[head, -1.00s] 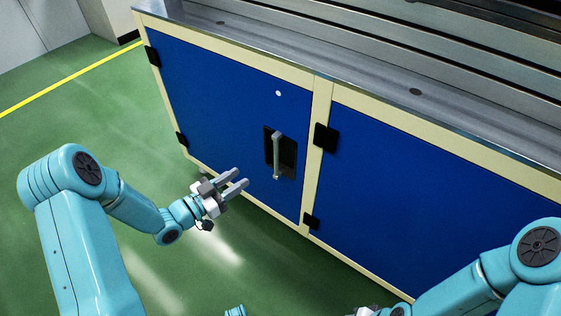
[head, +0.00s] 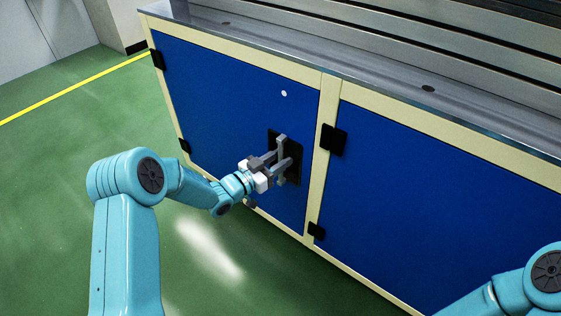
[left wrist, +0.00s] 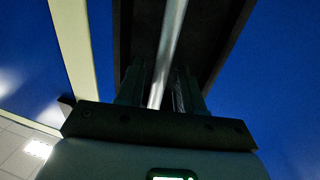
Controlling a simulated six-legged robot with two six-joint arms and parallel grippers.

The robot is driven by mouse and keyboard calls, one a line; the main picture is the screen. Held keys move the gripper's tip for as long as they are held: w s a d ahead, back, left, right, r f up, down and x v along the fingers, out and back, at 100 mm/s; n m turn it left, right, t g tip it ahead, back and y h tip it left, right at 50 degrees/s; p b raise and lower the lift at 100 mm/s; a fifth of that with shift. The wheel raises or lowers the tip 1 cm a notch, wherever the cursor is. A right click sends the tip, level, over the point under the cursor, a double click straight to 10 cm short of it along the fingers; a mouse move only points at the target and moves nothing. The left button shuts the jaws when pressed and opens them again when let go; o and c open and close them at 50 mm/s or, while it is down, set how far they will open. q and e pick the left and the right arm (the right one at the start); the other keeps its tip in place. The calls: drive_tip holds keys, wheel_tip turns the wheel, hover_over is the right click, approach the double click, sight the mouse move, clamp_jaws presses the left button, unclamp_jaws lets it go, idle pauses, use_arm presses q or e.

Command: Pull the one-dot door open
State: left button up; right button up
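The one-dot door (head: 225,95) is a blue cabinet panel with one white dot (head: 284,93). It sits flush in its cream frame, shut. Its grey bar handle (head: 282,146) stands on a black plate near the door's right edge. My left gripper (head: 285,160) is at the handle with its fingers on either side of the bar. In the left wrist view the handle (left wrist: 168,50) runs between the two fingers (left wrist: 160,88), which look apart, with a dark gap beside the bar. Contact is hard to judge in the dark. My right gripper is out of view.
A second blue door (head: 430,190) is to the right, past a cream post (head: 321,150). Black hinges (head: 157,59) are on the door's left edge. A metal worktop (head: 300,55) runs above. Green floor (head: 60,180) is clear to the left.

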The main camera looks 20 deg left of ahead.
use_arm(q)
drive_tip(key=shift+w+d, duration=0.25)
drive_tip(key=shift+w, duration=0.1)
clamp_jaws()
drive_tip(key=shift+s, duration=0.1)
